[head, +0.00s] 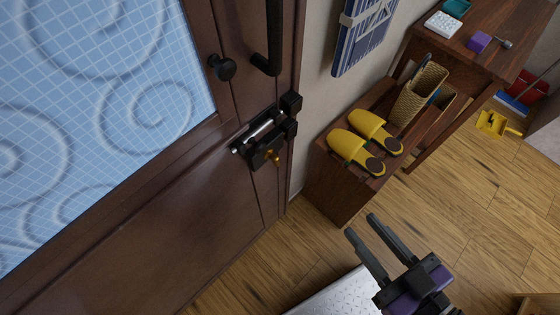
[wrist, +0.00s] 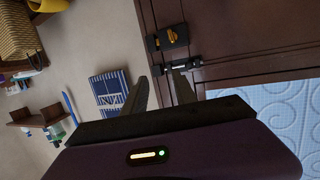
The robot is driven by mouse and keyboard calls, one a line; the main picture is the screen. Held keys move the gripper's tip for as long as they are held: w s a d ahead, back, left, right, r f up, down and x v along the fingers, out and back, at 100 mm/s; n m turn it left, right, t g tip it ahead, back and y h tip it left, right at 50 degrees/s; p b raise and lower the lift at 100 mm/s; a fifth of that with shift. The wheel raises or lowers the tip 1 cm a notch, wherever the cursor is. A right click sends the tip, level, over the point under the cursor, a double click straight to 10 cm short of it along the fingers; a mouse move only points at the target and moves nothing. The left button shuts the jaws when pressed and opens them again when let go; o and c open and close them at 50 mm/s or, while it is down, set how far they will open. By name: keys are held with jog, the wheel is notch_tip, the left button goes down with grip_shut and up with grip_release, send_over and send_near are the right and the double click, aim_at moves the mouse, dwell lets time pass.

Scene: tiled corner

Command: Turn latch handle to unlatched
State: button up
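The latch (head: 266,135) is a black bolt assembly on the brown door's right side, with a silver bar across it. Its small brass handle (head: 274,155) sticks out at the lower part. In the wrist view the latch (wrist: 182,68) shows just beyond the fingertips, with a brass part (wrist: 171,36) on a black plate. My gripper (head: 361,228) is open and empty, out over the floor to the lower right of the latch. Its two dark fingers also show apart in the wrist view (wrist: 165,74). Nothing touches the latch.
A black door knob (head: 222,67) and pull handle (head: 274,40) sit above the latch. A wooden shoe bench (head: 335,195) with yellow slippers (head: 366,140) stands right of the door. A dark wood table (head: 475,65) is farther back. The air between gripper and door looks clear.

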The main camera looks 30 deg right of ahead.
jog(key=w+f+n+t+y, duration=0.3)
jog(key=w+f+n, duration=0.15)
jog(key=w, duration=0.85)
jog(key=y, duration=0.2)
send_near(279, 163)
jog(key=w+r, duration=0.1)
jog(key=w, duration=0.1)
jog(key=shift+g, duration=0.4)
jog(key=p+x, duration=0.1)
jog(key=x, duration=0.6)
jog(key=shift+w+a, duration=0.2)
jog(key=shift+a, duration=0.05)
grip_shut()
